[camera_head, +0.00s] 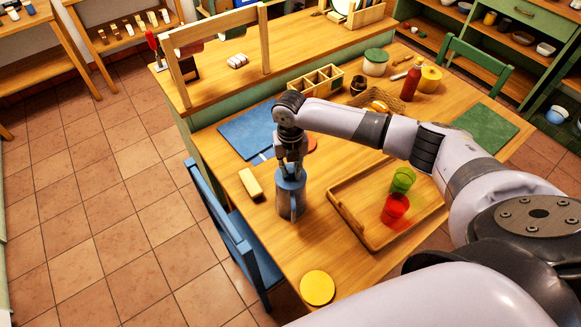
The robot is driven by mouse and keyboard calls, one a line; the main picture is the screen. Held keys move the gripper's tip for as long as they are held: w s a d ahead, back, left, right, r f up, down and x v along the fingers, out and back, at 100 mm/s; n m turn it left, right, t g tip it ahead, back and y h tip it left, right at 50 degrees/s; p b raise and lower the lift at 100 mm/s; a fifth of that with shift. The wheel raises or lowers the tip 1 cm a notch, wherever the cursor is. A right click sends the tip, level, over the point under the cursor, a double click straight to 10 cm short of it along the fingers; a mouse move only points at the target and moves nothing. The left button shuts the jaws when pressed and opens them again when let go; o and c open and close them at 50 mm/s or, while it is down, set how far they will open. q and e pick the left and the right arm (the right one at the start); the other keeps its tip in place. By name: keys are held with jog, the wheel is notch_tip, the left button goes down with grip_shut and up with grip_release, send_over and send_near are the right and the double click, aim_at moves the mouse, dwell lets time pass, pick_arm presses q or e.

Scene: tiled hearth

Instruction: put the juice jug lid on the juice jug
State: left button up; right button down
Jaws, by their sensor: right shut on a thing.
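The juice jug (287,203) is blue-grey and stands upright on the wooden table, left of the wooden tray, with its handle facing me. My right gripper (290,167) points down directly over the jug and is shut on the juice jug lid (291,178), a small blue piece at the jug's mouth. The fingers partly hide the lid, and I cannot tell whether it is fully seated or just above the rim. My left gripper is not in view.
A wooden tray (349,217) holds a green cup (402,180) and a red cup (395,208). A yellow block (250,184) lies left of the jug, and a yellow disc (317,289) lies near the front edge. A blue chair (232,238) stands at the left edge.

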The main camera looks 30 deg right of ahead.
dwell(0.4)
jog(key=c, duration=1.4)
grip_release()
notch_tip(320, 180, up, 12)
